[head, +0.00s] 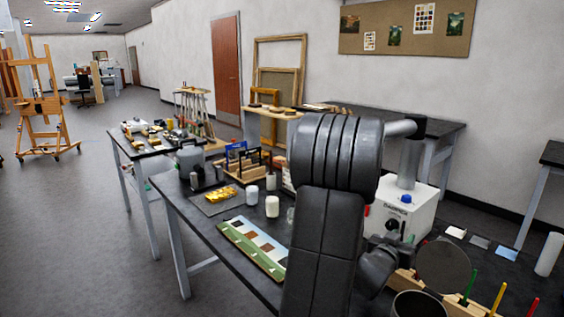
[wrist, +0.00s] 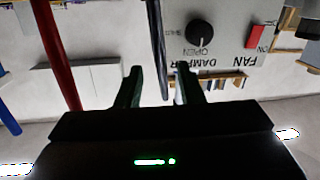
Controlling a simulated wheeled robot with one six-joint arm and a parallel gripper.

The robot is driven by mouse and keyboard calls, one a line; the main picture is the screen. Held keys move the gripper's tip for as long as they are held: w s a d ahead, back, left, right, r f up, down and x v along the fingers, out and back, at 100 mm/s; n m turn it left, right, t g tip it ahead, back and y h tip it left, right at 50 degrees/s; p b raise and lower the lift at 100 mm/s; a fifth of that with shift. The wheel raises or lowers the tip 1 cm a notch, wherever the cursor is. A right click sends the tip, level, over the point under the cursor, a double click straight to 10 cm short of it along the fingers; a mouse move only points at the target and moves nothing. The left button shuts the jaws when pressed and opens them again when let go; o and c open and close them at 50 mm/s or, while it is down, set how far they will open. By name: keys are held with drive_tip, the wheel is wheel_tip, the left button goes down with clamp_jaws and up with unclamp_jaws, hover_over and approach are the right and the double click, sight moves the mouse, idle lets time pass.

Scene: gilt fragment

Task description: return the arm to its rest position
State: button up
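My arm (head: 330,230) is raised across the front of the dark workbench (head: 190,210) in the head view, its large ribbed joint up high. Its lower part hides some of the bench. In the wrist view my gripper (wrist: 158,75) has its two dark fingers apart, with nothing clamped between them. A thin grey rod shows in the gap, apart from both fingers. The white control box (head: 402,212) stands to the right of my arm; in the wrist view its panel (wrist: 225,30) appears upside down, with a black knob and a red switch.
Gold pieces (head: 222,194) lie on a dark tray at the bench's left. Upright coloured tools (head: 497,298) stand at front right. Open floor (head: 80,230) lies left.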

drive_tip(key=shift+s+a+r+p, duration=0.15)
drive_tip(key=shift+r+p, duration=0.25)
drive_tip(key=shift+r, duration=0.4)
drive_tip(key=shift+f, duration=0.1)
